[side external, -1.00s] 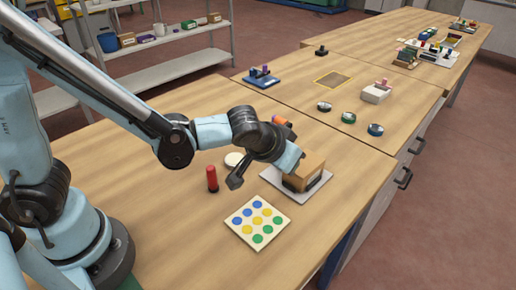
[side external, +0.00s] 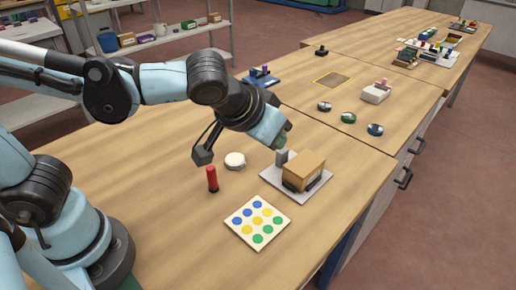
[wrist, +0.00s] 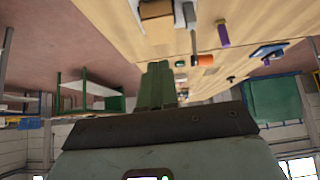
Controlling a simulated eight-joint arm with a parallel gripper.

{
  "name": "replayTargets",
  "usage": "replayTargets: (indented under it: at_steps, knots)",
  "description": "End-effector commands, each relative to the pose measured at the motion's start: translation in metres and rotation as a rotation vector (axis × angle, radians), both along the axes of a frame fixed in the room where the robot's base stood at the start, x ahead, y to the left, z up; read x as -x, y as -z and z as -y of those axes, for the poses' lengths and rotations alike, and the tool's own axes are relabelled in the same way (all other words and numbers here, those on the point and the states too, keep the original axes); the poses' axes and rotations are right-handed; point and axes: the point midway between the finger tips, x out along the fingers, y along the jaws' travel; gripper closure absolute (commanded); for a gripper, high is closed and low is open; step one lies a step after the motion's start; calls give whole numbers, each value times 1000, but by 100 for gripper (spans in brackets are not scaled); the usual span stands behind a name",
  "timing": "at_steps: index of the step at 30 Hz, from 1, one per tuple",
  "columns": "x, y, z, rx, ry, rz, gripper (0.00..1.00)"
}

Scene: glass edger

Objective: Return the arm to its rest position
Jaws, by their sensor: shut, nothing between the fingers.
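My gripper (side external: 281,138) is in the air above the workbench (side external: 130,185), just behind and above a wooden block device on a grey plate (side external: 310,170). In the wrist view its green fingers (wrist: 157,85) are together with nothing between them. My arm reaches in from the left with its elbow bent. The device also shows at the top of the wrist view (wrist: 158,22), apart from the fingers.
A red cylinder (side external: 212,178), a white round disc (side external: 235,160) and a board with coloured dots (side external: 257,222) are on the near bench. Pucks (side external: 348,118) and a blue fixture (side external: 262,78) stand farther back. Shelves (side external: 165,40) are behind.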

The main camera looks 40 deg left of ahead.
Motion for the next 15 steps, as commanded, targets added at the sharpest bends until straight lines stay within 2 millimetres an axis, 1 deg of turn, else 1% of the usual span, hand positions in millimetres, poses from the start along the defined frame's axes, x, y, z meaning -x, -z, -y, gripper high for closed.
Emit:
replayTargets:
  at_steps: [3,8,10,11,13,14,15]
  knots:
    - [8,-9,1,0,3,0,100]
    - [14,-14,0,1,1,0,100]
    - [15,-14,-5,0,-3,-4,100]
    - [15,-14,-9,-2,-3,-8,100]
    - [17,-10,-25,-5,-9,-22,100]
    - [18,-8,-34,-6,-11,-30,100]
    - [19,-5,-47,-8,-14,-40,100]
